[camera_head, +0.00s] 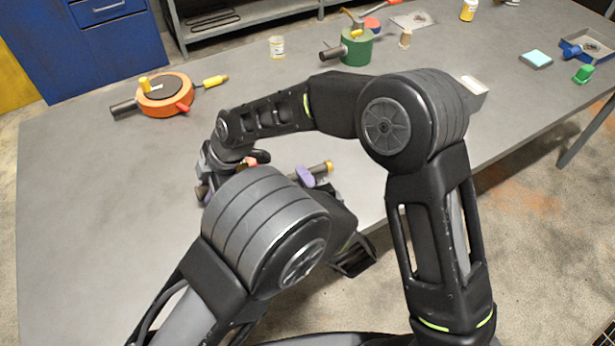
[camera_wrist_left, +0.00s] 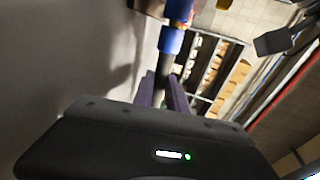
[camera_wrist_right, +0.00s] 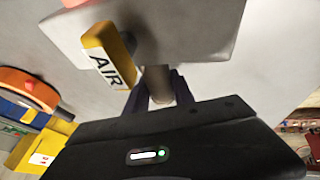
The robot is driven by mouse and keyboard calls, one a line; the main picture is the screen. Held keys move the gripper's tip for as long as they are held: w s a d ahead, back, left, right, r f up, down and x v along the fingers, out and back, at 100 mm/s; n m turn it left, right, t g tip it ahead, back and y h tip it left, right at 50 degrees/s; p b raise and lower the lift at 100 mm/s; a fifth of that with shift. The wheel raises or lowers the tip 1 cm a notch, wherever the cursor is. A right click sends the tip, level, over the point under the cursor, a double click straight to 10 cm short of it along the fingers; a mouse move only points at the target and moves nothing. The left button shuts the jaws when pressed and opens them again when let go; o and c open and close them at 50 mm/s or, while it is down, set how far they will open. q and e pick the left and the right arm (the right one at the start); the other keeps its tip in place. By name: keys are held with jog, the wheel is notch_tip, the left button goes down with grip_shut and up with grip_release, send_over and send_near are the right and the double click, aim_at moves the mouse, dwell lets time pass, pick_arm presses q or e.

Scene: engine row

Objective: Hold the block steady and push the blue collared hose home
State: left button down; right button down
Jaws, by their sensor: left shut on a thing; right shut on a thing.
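In the left wrist view the purple fingers of my left gripper (camera_wrist_left: 164,92) are shut on a dark hose (camera_wrist_left: 166,66). The hose's blue collar (camera_wrist_left: 171,40) lies just beyond the fingertips. In the head view a purple finger of my left gripper (camera_head: 306,177) shows beside a short rod with a yellow end. In the right wrist view my right gripper (camera_wrist_right: 157,95) is shut on a pale grey stub of the block (camera_wrist_right: 190,22). A yellow piece marked AIR (camera_wrist_right: 107,52) stands beside the stub. In the head view my arms hide most of the block; I cannot tell how far the hose is seated.
On the grey table (camera_head: 80,200) an orange round device (camera_head: 165,96) lies at the left and a green one (camera_head: 356,48) at the back. A small jar (camera_head: 277,46), a cyan pad (camera_head: 537,59) and a blue tray (camera_head: 592,46) stand further off.

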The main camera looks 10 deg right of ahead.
pick_arm(q)
jog(key=shift+a, duration=0.35)
pick_arm(e)
jog(key=shift+d, duration=0.1)
pick_arm(q)
jog(key=c, duration=1.3)
grip_release()
jog(key=shift+d, duration=0.1)
jog(key=shift+o, duration=0.2)
jog(key=shift+s, duration=0.15)
jog(key=v, duration=1.1)
jog(key=shift+s+d+r, duration=0.15)
jog(key=shift+s, duration=0.2)
pick_arm(e)
jog(key=c, duration=1)
grip_release()
